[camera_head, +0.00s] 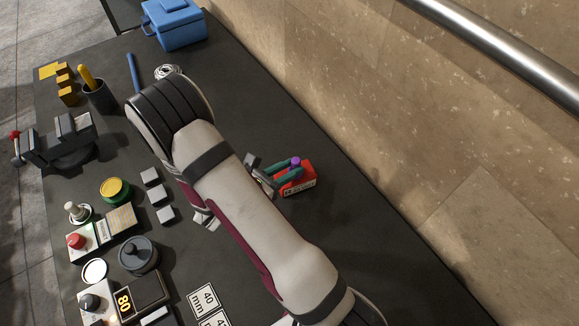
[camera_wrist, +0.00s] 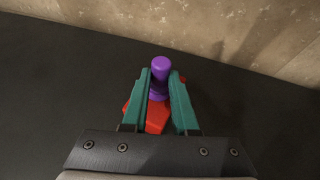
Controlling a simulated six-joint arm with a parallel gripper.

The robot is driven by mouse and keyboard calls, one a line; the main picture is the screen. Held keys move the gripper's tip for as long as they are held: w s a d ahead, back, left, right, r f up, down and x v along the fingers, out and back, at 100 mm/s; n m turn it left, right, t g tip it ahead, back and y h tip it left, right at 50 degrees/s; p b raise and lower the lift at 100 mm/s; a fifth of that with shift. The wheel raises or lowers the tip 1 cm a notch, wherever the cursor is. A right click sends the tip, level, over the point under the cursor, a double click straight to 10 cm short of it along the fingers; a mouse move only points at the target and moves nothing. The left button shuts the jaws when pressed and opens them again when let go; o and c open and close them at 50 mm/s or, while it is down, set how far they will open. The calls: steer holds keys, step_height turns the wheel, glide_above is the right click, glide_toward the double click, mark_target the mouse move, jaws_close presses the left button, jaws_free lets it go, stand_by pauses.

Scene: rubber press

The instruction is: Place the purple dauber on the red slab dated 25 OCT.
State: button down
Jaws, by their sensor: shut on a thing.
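The purple dauber (camera_wrist: 160,66) stands upright between the green fingers of my gripper (camera_wrist: 160,98), which is shut on it. Its purple top also shows in the head view (camera_head: 295,161). The red slab (camera_head: 303,184) lies under and around the gripper on the dark table, with a white label on its front side. The label's date is too small to read. In the wrist view the red slab (camera_wrist: 155,119) shows below the dauber and between the fingers. I cannot tell whether the dauber's base touches the slab.
The stone wall (camera_head: 440,130) runs close behind the slab on the right. Small grey blocks (camera_head: 158,195), a dark lidded pot (camera_head: 138,254) and control boxes (camera_head: 85,240) stand to the left. A blue cooler (camera_head: 173,25) is at the far end. Bare table lies right of my arm.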

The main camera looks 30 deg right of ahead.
steer(key=c, duration=0.7)
jaws_free()
steer(key=shift+f, duration=0.1)
steer(key=shift+a+r, duration=0.2)
steer(key=shift+r, duration=0.05)
steer(key=v, duration=1.1)
steer(key=s+d+r+m+g+y, duration=0.3)
steer(key=s+r+m+g, duration=0.25)
steer(key=s+m, duration=0.35)
steer(key=s+a+r+m+y, duration=0.2)
steer(key=s+a+m+y, duration=0.1)
steer(key=m+y, duration=0.1)
steer(key=s+a+r+m+t+y, duration=0.1)
steer(key=s+a+m+y, duration=0.2)
steer(key=m, duration=0.4)
steer(key=s+a+r+m+t+y, duration=0.1)
steer(key=s+a+r+m+y, duration=0.1)
steer(key=a+m+y, duration=0.2)
steer(key=shift+s+a+r+m+y, duration=0.1)
steer(key=shift+s+r+m+y, duration=0.1)
steer(key=shift+m, duration=0.4)
steer(key=shift+s+r+m+y, duration=0.15)
steer(key=shift+s+m+y, duration=0.05)
steer(key=shift+m, duration=0.4)
